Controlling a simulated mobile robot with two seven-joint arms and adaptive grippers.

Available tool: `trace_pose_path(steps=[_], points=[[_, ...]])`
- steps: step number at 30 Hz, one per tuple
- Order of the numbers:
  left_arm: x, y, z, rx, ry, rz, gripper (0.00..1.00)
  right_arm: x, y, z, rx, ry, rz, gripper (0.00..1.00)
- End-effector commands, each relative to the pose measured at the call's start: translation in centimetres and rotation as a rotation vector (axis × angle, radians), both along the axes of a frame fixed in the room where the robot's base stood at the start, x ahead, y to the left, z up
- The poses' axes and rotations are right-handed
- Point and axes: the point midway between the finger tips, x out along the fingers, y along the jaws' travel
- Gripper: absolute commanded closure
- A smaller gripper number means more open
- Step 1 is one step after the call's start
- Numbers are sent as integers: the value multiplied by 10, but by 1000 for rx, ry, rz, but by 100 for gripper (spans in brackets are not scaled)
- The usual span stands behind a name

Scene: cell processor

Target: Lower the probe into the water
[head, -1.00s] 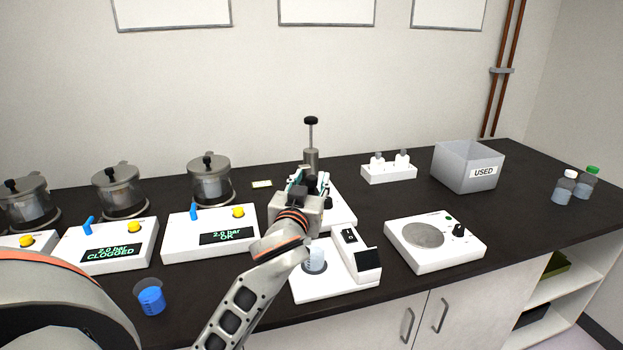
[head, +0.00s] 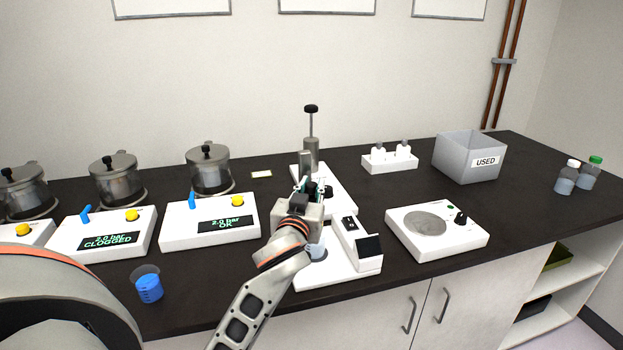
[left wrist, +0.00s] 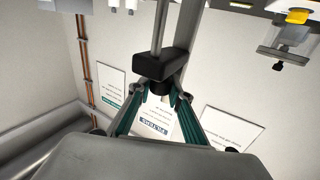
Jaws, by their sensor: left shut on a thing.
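My left gripper (head: 312,188) is over the white instrument (head: 340,276) with the small dark screen. In the left wrist view my left gripper (left wrist: 162,96) has its teal fingers closed on a small black knob (left wrist: 163,86). The knob sits on a black block (left wrist: 161,65), which joins a metal rod (left wrist: 157,25). A small beaker (head: 316,251) stands on the instrument's base, partly hidden behind my wrist. The probe tip and the water level in the beaker are hidden, so I cannot tell whether they touch. My right gripper is out of view.
A plunger stand (head: 310,150) rises behind my gripper. Control boxes (head: 208,224) and metal pots stand left, near a blue beaker (head: 149,285). A round-plate device (head: 437,235), a grey USED bin (head: 467,160) and bottles (head: 566,177) are right.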

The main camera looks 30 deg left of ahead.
Motion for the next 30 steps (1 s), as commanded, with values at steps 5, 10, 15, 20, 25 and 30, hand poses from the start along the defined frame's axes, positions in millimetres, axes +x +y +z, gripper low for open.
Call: trace_pose_path(steps=[5, 10, 15, 20, 25, 30], points=[[0, 0, -23, 2, 5, 1, 100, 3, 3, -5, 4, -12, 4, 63], [0, 0, -24, 2, 7, 0, 100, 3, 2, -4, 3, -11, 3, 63], [0, 0, -26, 2, 12, 0, 73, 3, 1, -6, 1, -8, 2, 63], [0, 0, -24, 2, 8, 0, 63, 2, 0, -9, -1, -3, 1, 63], [0, 0, -23, 2, 5, 0, 63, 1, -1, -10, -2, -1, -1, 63], [-7, -4, -23, 0, 4, -1, 63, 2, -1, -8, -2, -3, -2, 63]])
